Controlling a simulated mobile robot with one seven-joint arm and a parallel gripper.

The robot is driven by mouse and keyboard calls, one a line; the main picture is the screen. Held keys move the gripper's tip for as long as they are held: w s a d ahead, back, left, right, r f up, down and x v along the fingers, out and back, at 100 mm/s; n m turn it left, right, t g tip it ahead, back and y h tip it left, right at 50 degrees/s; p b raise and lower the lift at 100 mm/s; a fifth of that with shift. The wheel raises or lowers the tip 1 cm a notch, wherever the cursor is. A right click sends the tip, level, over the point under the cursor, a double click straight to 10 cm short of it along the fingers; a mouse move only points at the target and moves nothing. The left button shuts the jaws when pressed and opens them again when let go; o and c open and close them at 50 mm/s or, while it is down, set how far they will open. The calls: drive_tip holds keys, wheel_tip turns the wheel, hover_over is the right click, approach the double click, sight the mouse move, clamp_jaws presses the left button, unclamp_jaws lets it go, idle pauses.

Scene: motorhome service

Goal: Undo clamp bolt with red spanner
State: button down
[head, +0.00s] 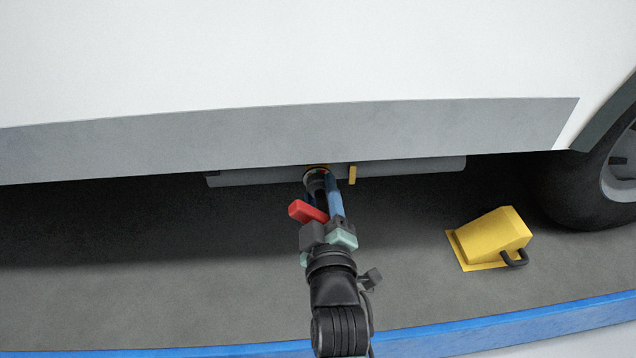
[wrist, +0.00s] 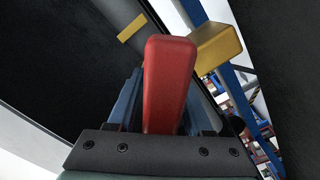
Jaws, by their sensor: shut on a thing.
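The red spanner (head: 308,211) shows as a short red handle that slants out to the left from between my gripper's jaws. My gripper (head: 324,188) is shut on it, with its blue-sided fingers reaching up to the underside of the vehicle. In the wrist view the red spanner (wrist: 168,85) fills the middle, its broad rounded end toward the camera, between the blue fingers. The spanner's working end is hidden.
A grey pipe (head: 420,170) runs under the white vehicle's grey skirt (head: 250,140), with a yellow tab (head: 352,174) on it. A yellow wheel chock (head: 495,235) with a dark handle is on the floor at right, near the wheel (head: 590,185). Floor at left is clear.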

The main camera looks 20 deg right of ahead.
sight(324, 208)
drive_tip(key=shift+r, duration=0.1)
idle(0.3)
drive_tip(key=shift+n+b, duration=0.6)
drive_tip(key=shift+n, duration=0.7)
drive_tip(key=shift+b, duration=0.3)
drive_tip(key=shift+n+b, duration=0.4)
drive_tip(key=shift+n, duration=0.3)
drive_tip(key=shift+s, duration=0.25)
drive_tip(key=shift+p+v, duration=0.35)
drive_tip(key=shift+v, duration=1.2)
